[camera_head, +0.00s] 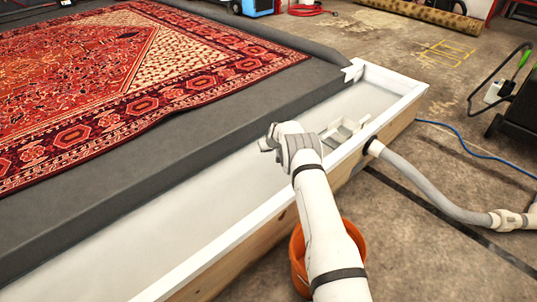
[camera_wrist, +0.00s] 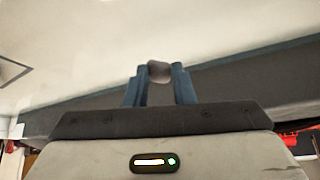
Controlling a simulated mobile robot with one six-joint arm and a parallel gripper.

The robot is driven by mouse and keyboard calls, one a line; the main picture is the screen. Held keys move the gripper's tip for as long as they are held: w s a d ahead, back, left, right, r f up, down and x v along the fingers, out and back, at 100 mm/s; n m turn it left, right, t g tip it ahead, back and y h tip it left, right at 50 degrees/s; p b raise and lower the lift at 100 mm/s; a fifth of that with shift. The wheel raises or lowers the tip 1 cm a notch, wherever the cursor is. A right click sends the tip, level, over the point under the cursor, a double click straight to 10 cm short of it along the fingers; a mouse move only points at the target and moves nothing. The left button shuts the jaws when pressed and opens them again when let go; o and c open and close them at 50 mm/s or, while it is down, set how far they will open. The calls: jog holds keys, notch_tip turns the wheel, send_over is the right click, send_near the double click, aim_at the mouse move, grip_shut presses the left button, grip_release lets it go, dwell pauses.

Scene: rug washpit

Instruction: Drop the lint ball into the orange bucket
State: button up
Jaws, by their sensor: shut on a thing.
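My gripper (camera_wrist: 158,84) is shut on a small grey lint ball (camera_wrist: 159,71), held between its two blue fingertips in the wrist view. In the head view my gripper (camera_head: 266,144) is above the white trough, and the lint ball cannot be made out there. The orange bucket (camera_head: 297,261) stands on the floor outside the trough's near wooden wall, in the lower middle of the head view. My arm covers much of it, so its inside is mostly hidden. My gripper is beyond the bucket, on the other side of the trough wall.
The trough's white rim (camera_head: 225,243) lies between my gripper and the bucket. A white fitting (camera_head: 343,131) sits in the trough. A grey hose (camera_head: 430,188) leaves the wall at right. A red patterned rug (camera_head: 130,90) lies on the dark platform. Concrete floor is open at lower right.

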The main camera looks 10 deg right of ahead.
jog(key=shift+r, duration=0.55)
jog(key=shift+r, duration=0.1)
grip_shut()
